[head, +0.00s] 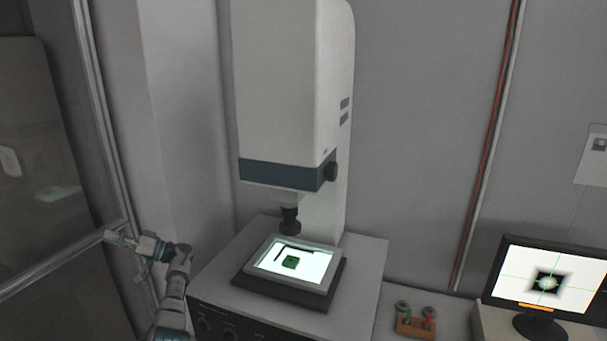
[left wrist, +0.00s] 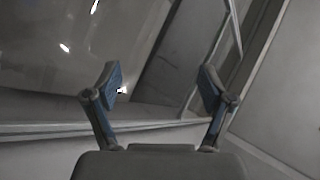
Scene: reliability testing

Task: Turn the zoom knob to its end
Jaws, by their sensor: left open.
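The measuring microscope (head: 285,80) is a tall white machine with a dark blue band. A round black knob (head: 331,171) sits on the right side of its head, at the band. I take it for the zoom knob, though no label is readable. My left gripper (head: 112,238) is at the lower left of the head view, left of the machine and well apart from the knob. In the left wrist view, my left gripper (left wrist: 160,80) has its two fingers spread, with nothing between them. My right gripper is not in view.
A lit stage (head: 258,289) under the lens (head: 290,220) bears a green part (head: 291,262). Darker knobs (head: 204,327) are on the base front. A small orange holder (head: 415,326) and a monitor (head: 547,280) stand at right. A framed glass panel (head: 50,200) is at left.

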